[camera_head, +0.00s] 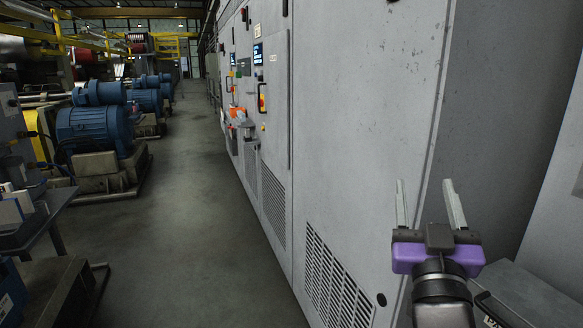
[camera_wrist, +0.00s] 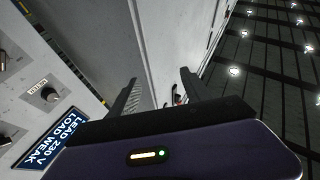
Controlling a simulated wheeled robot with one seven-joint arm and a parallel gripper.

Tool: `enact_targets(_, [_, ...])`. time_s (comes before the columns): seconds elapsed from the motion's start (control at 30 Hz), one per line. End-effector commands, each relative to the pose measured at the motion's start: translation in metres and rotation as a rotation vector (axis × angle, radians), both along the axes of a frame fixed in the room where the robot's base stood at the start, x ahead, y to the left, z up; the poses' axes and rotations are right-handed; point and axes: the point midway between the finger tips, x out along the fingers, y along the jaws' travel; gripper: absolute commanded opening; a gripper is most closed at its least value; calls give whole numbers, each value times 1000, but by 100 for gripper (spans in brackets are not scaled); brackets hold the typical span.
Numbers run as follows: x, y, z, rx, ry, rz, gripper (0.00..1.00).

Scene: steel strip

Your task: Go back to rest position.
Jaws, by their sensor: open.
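My gripper (camera_head: 427,205) is at the lower right of the head view, purple with two straight grey fingers pointing up. The fingers are apart with nothing between them. It is in front of the grey cabinet row (camera_head: 365,110); whether it touches the cabinet I cannot tell, but it seems clear of it. In the wrist view the two dark fingers (camera_wrist: 158,88) are spread, with a pale cabinet face beyond them.
A panel with black knobs and a blue label (camera_wrist: 52,136) is at the left of the wrist view. Blue motors (camera_head: 95,130) and a dark table (camera_head: 38,222) stand at the left of the head view. The floor aisle (camera_head: 195,190) between them and the cabinets is clear.

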Motion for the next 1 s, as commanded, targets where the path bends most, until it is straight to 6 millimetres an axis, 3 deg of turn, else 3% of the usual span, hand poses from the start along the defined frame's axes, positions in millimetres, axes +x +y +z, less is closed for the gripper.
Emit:
enact_targets(0.03, [-10, 5, -23, -15, 22, 28, 57])
enact_targets(0.1, [-25, 12, -49, -34, 38, 68, 57])
enact_targets(0.4, [-107, 32, -140, -51, 112, 204, 57])
enact_targets(0.7, [-205, 33, -203, 6, 205, 271, 57])
enact_targets(1.0, [-304, 24, -245, 110, 353, 279, 57])
